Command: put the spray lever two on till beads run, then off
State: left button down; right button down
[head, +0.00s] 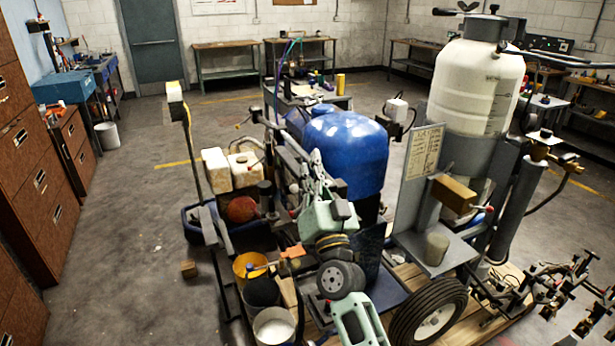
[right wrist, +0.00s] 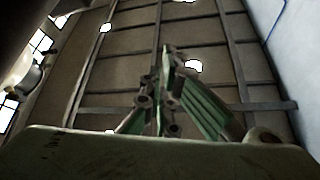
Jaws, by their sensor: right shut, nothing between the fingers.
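The line striper fills the middle and right of the head view, with a blue tank (head: 350,150) and a large white tank (head: 475,85). My right arm comes in from the bottom, and my right gripper (head: 314,168) is in front of the blue tank, by the machine's grey bars. In the right wrist view my right gripper (right wrist: 168,52) points up towards the ceiling, its fingers shut and empty. I cannot pick out spray lever two among the crowded parts; my arm and gripper hide some of them. No running beads can be made out. My left gripper is not in view.
A placard (head: 424,150) stands between the tanks. A yellow bucket (head: 250,268) and a white bucket (head: 273,327) stand at the front. A black tyre (head: 428,312) is at lower right. Brown drawer cabinets (head: 35,150) line the left; the floor between is mostly clear.

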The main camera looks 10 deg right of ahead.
jog(key=shift+a+f, duration=0.3)
jog(key=shift+f, duration=0.65)
jog(key=shift+a+f, duration=0.3)
jog(key=shift+f, duration=0.65)
jog(key=shift+w, duration=0.1)
